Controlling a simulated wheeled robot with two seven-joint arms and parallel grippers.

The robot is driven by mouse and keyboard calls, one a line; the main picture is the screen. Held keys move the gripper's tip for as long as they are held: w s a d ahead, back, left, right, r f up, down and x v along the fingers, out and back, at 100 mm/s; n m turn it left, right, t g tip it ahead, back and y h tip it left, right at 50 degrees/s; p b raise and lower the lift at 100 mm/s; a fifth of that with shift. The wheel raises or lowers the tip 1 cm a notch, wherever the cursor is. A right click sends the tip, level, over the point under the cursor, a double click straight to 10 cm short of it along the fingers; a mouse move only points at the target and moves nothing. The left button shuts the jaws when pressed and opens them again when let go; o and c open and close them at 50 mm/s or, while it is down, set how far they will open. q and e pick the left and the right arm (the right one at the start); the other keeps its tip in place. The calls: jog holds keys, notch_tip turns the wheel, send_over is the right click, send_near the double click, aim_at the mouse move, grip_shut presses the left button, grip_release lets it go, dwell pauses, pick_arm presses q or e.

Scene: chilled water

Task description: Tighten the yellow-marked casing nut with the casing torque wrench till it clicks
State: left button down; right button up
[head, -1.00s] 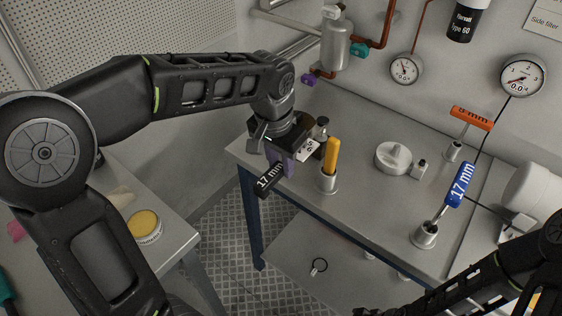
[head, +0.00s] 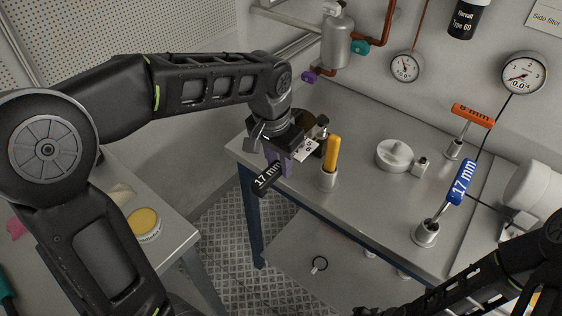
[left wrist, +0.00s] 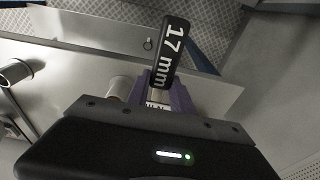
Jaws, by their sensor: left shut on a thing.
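My left gripper (head: 279,161) is shut on the black wrench handle (head: 267,178), which is marked 17 mm, at the table's left end. In the left wrist view the black handle (left wrist: 173,50) sticks out beyond the purple fingers (left wrist: 160,97). The wrench's far end and whatever it meets are hidden by my gripper. I cannot make out the yellow-marked nut.
Close right of my left gripper, a yellow-handled tool (head: 333,152) stands in a metal holder. A blue 17 mm wrench (head: 462,182) and an orange tool (head: 473,116) stand further right. A white lidded disc (head: 394,155) lies between. Pipes and gauges (head: 524,75) line the wall.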

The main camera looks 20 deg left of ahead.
pick_arm(q)
jog(key=shift+w+a+m, duration=0.3)
jog(key=shift+a+m, duration=0.2)
jog(key=shift+a, duration=0.15)
jog(key=shift+a+r, duration=0.1)
jog(key=shift+a, duration=0.05)
jog(key=shift+w+a+m+p, duration=0.4)
jog(key=shift+a+m+p, duration=0.15)
jog(key=shift+a+m, duration=0.2)
jog(key=shift+a, duration=0.1)
jog(key=shift+w+a+m+h+p, duration=0.35)
jog(key=shift+w+a+m, duration=0.2)
jog(key=shift+a, duration=0.2)
